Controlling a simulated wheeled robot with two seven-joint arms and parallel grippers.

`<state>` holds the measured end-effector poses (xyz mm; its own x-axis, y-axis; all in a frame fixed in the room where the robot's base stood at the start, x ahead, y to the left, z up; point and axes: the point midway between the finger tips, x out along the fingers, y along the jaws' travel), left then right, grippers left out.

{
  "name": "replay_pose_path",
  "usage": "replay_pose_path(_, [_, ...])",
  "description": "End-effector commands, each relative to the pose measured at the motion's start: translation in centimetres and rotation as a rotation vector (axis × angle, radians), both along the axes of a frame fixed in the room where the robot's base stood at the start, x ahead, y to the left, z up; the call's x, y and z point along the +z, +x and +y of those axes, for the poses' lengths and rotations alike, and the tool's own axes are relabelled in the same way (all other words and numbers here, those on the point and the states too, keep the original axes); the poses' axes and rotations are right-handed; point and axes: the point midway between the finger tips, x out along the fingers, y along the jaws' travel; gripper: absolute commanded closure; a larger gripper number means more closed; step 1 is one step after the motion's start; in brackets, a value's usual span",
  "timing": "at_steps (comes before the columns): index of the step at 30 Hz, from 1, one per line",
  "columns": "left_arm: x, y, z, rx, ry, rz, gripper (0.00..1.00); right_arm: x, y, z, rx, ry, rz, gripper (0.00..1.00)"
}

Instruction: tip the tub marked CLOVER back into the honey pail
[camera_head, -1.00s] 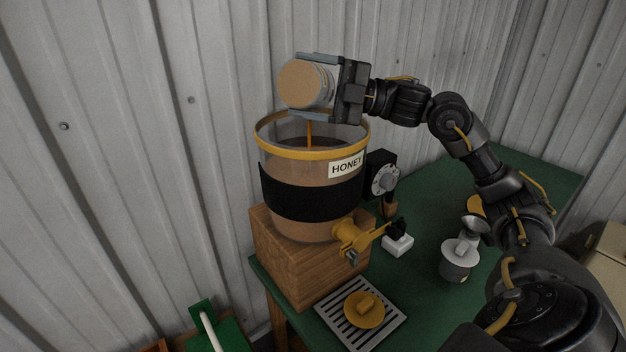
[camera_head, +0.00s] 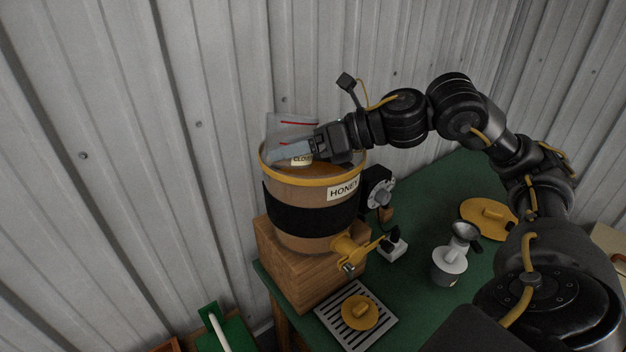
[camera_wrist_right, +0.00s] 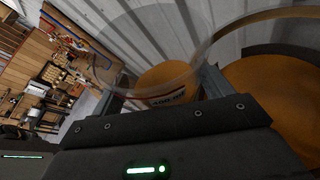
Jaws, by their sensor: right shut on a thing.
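The clear tub (camera_head: 290,130) with red lines and a partly hidden CLOVER label is at the mouth of the honey pail (camera_head: 316,222), over its far left rim. My right gripper (camera_head: 297,150) is shut on the tub's sides. In the right wrist view the tub (camera_wrist_right: 150,103) still shows orange honey inside, beside the pail's honey (camera_wrist_right: 265,100). The pail has a yellow rim, a black band and a HONEY label. I cannot tell whether the tub touches the rim. No stream shows. My left gripper is not in view.
The pail stands on a wooden block (camera_head: 290,270) with a yellow tap at its front. A slatted drip tray (camera_head: 335,322) holds a small yellow lid.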

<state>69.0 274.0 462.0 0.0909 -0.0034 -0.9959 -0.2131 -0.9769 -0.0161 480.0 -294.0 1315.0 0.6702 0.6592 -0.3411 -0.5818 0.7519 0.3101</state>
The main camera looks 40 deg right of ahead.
Motion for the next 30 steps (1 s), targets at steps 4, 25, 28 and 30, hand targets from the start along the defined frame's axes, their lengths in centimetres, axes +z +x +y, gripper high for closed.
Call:
replay_pose_path(4, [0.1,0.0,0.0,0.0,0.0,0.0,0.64,-0.2,0.2,0.0,0.0,0.008,0.007,0.52])
replay_pose_path(25, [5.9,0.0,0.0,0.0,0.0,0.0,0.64,5.0,0.2,0.1,0.0,-0.289,-0.192,0.52])
replay_pose_path(28, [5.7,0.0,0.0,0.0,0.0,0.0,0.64,4.9,0.2,0.0,0.0,-0.29,-0.192,0.52])
replay_pose_path(30, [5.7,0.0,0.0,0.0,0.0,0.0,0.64,4.9,0.2,0.0,-0.001,-0.289,-0.192,0.52])
